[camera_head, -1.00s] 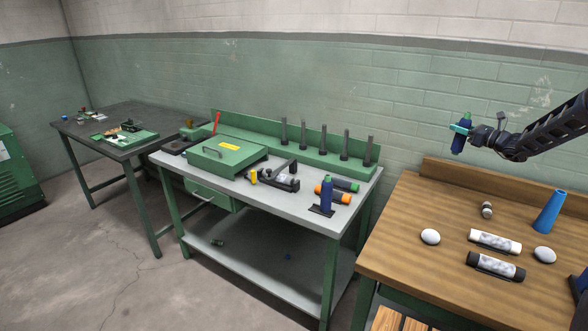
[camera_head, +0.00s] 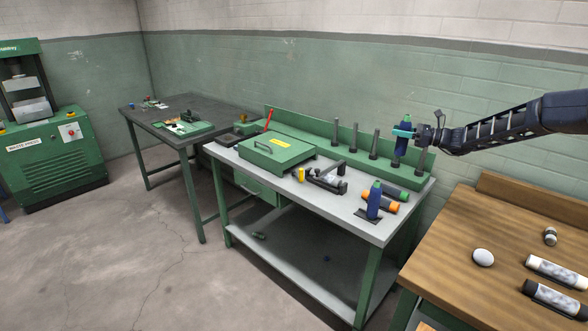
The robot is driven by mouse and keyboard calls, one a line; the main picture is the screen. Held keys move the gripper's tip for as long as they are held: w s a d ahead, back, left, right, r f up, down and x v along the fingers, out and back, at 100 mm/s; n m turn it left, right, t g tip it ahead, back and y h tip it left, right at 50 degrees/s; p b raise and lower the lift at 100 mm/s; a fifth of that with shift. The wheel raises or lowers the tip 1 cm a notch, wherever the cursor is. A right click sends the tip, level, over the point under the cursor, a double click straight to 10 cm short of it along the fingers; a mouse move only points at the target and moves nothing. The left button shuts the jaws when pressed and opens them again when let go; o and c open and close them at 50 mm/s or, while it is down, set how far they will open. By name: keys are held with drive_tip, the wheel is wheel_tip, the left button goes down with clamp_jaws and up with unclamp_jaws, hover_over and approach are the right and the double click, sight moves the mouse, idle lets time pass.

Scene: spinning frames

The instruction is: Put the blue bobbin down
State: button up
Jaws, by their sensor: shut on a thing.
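My gripper (camera_head: 409,133), with teal fingers, is shut on a dark blue bobbin (camera_head: 401,147) with a green top. It holds the bobbin upright in the air. In the picture it overlaps the right end of the row of dark pegs on the green metal table (camera_head: 348,222); how far it is from them I cannot tell.
A green lidded box (camera_head: 278,149) and a dark fixture (camera_head: 325,181) take up the tabletop. A wooden table (camera_head: 470,250) with white round items and rolls is at right. Floor at left is clear.

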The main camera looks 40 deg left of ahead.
drive_tip(key=s+a+f+n+g+h, duration=0.1)
drive_tip(key=s+a+n+g+h, duration=0.2)
drive_tip(key=s+a, duration=1)
wheel_tip(320, 180, down, 20)
drive_tip(key=g, duration=0.1)
drive_tip(key=shift+s+d+y, duration=0.15)
drive_tip(key=shift+y, duration=0.25)
drive_tip(key=shift+f, duration=0.15)
drive_tip(key=o, duration=1)
drive_tip(key=v, duration=1.2)
